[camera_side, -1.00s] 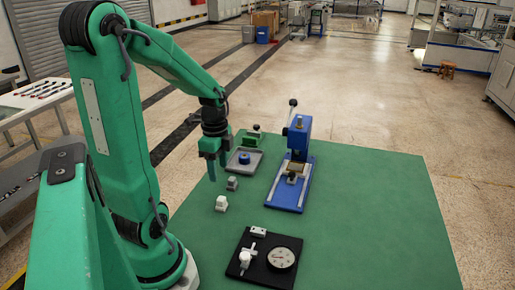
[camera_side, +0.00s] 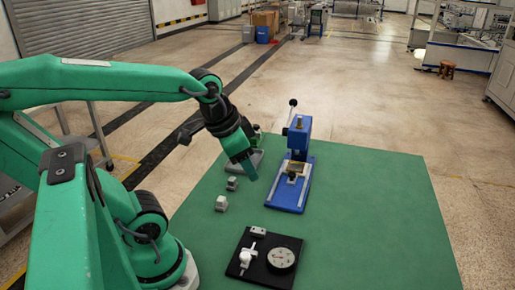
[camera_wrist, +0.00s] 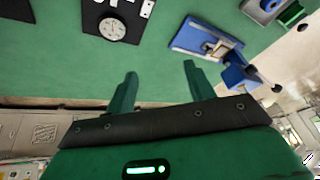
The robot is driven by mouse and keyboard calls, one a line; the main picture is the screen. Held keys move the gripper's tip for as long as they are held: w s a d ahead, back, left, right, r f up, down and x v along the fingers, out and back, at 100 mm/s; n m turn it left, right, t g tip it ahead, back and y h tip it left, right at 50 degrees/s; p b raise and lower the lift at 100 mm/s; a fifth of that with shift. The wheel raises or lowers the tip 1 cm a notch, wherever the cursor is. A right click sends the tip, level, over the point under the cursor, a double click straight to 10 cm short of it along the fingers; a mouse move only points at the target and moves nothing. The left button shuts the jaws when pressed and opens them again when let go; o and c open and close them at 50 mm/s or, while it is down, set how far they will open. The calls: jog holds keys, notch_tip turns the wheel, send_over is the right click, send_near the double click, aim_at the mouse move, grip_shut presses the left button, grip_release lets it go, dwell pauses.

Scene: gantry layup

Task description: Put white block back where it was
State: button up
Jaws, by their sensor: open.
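A small white block (camera_side: 221,203) sits on the green mat (camera_side: 360,215), left of the mat's middle in the side view. A small grey block (camera_side: 232,183) stands just behind it. My gripper (camera_side: 249,173) is tilted down above the mat, behind and to the right of both blocks and apart from them. In the wrist view my gripper (camera_wrist: 158,82) has its two fingers spread, with nothing between them. I do not see the white block in the wrist view.
A blue press (camera_side: 293,175) stands right of my gripper; it also shows in the wrist view (camera_wrist: 190,38). A black plate with a dial gauge (camera_side: 282,259) lies at the front. A grey tray (camera_side: 259,157) is partly hidden behind my gripper. The mat's right side is clear.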

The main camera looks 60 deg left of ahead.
jog(key=shift+s+d+r+n+t, duration=0.3)
jog(key=shift+d+r+n, duration=0.1)
jog(key=shift+d, duration=0.3)
jog(key=shift+s+d+r+n+t, duration=0.2)
jog(key=shift+s+d+r+n, duration=0.15)
jog(key=shift+d, duration=0.3)
dwell(0.3)
